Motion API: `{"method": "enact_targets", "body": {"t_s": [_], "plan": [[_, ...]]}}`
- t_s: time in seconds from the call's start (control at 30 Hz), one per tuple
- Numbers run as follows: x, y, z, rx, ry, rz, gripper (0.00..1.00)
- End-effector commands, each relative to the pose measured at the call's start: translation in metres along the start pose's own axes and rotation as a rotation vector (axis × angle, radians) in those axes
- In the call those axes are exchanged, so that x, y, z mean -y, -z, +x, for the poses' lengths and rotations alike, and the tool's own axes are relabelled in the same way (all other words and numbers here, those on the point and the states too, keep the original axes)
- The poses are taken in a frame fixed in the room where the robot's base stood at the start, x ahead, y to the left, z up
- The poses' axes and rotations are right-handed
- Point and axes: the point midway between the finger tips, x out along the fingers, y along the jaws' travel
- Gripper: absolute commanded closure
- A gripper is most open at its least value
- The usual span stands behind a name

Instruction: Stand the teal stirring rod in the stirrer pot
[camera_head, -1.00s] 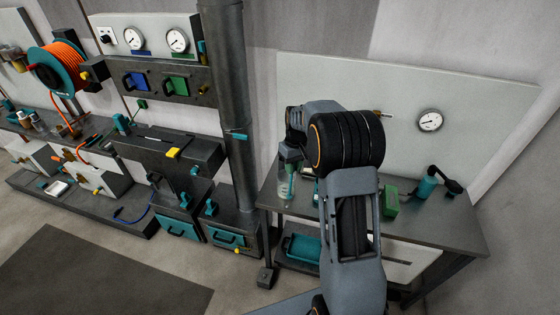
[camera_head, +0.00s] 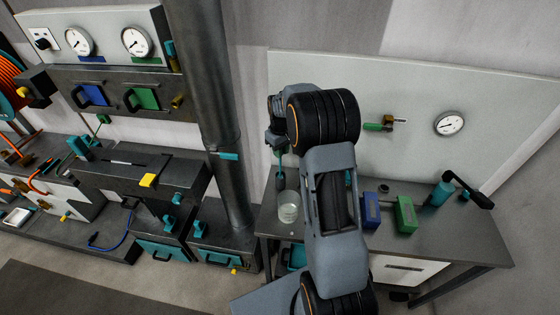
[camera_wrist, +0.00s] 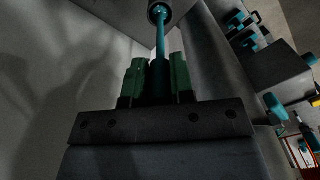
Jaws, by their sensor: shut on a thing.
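My gripper (camera_wrist: 158,82) is shut on the teal stirring rod (camera_wrist: 160,55), held between its green fingers in the wrist view. The rod runs away from the jaws to a dark round end. In the head view my gripper (camera_head: 276,145) is partly hidden by my wrist, and the rod (camera_head: 281,166) hangs about upright, dark end down. A clear round pot (camera_head: 288,209), apparently the stirrer pot, stands on the grey bench at its left end. The rod's end shows just above and left of the pot's rim. I see no rod inside the pot.
A blue block (camera_head: 371,211), a green block (camera_head: 405,214) and a teal device with a black arm (camera_head: 441,192) stand on the bench (camera_head: 455,235) right of my arm. A tap (camera_head: 380,125) and gauge (camera_head: 450,123) are on the panel behind. A thick pipe (camera_head: 215,100) rises to the left.

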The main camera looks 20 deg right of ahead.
Motion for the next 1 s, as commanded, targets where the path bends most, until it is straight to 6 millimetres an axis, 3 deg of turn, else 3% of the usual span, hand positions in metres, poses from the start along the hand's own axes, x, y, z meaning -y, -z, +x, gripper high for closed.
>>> {"method": "enact_targets", "body": {"t_s": [0.43,0.93,0.97,1.0], "plan": [[-0.001,-0.001,0.043,0.001,0.001,0.003,1.00],[-0.002,-0.001,0.053,-0.001,0.000,0.004,1.00],[-0.002,-0.001,0.051,-0.001,0.000,0.004,0.75],[-0.002,-0.001,0.051,-0.001,0.000,0.004,0.71]]}}
